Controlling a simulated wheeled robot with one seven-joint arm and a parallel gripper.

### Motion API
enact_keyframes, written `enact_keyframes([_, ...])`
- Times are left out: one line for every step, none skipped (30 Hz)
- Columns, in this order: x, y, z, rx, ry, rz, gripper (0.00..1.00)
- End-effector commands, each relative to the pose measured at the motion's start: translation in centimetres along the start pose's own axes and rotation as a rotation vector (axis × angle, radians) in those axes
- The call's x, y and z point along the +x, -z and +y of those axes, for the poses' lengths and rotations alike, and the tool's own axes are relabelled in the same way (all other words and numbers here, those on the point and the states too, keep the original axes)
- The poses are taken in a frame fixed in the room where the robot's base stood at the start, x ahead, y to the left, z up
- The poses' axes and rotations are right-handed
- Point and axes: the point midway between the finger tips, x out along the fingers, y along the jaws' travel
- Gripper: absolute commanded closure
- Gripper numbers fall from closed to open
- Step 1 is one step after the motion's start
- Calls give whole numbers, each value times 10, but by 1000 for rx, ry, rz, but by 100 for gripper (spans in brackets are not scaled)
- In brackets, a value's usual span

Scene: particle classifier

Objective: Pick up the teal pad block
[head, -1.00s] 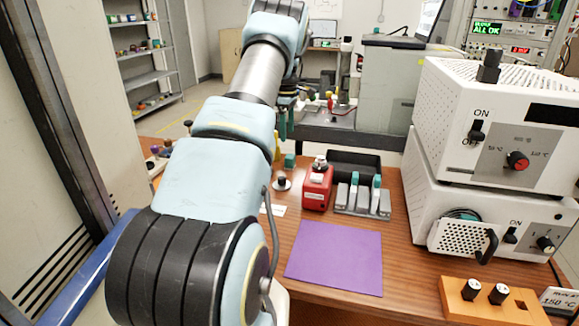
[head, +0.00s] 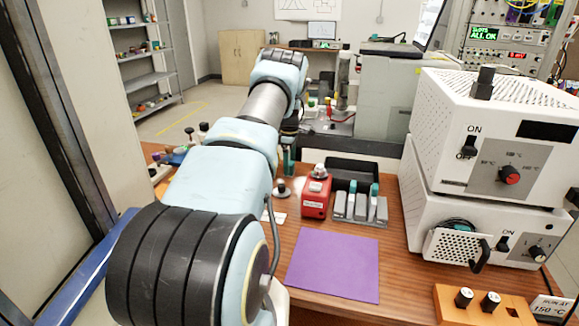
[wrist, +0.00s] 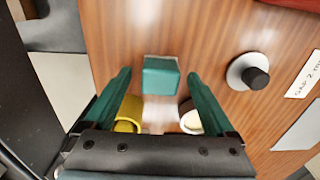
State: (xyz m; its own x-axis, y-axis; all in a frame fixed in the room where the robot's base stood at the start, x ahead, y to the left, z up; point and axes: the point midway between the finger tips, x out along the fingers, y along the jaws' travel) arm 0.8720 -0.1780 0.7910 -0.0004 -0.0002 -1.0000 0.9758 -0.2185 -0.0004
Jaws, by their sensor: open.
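The teal pad block (wrist: 161,77) stands on the wooden table in the wrist view, beside a pale, blurred patch. My gripper (wrist: 159,84) is open, with a teal finger to the left and right of the block in the picture. Clear gaps show between the block and both fingers, and nothing is held. I cannot tell the height of the fingertips over the table. In the head view, my gripper (head: 288,153) is partly hidden behind my arm, and the block cannot be clearly told apart from the teal fingers there.
A yellow round thing (wrist: 129,113) and a white round thing (wrist: 190,121) show between the fingers nearer the palm. A black knob on a pale disc (wrist: 255,78) stands to the right. In the head view, a red box (head: 316,197) and a purple mat (head: 334,266) lie closer.

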Motion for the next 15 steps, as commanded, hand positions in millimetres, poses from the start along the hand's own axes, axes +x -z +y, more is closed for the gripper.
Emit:
enact_keyframes([2, 0, 0, 0, 1, 0, 10])
enact_keyframes([3, 0, 0, 0, 1, 0, 10])
enact_keyframes([4, 0, 0, 0, 0, 0, 10])
enact_keyframes([4, 0, 0, 0, 0, 0, 10])
enact_keyframes([5, 0, 0, 0, 0, 0, 10])
enact_keyframes([5, 0, 0, 0, 0, 0, 10])
enact_keyframes([5, 0, 0, 0, 0, 0, 10])
enact_keyframes([5, 0, 0, 0, 0, 0, 10])
enact_keyframes([5, 0, 0, 0, 0, 0, 13])
enact_keyframes([5, 0, 0, 0, 0, 0, 17])
enact_keyframes([5, 0, 0, 1, 0, 0, 20])
enact_keyframes([5, 0, 0, 1, 0, 0, 25])
enact_keyframes([4, 0, 0, 1, 0, 0, 28])
enact_keyframes([4, 0, 0, 1, 0, 0, 31])
enact_keyframes([4, 0, 0, 1, 0, 0, 36])
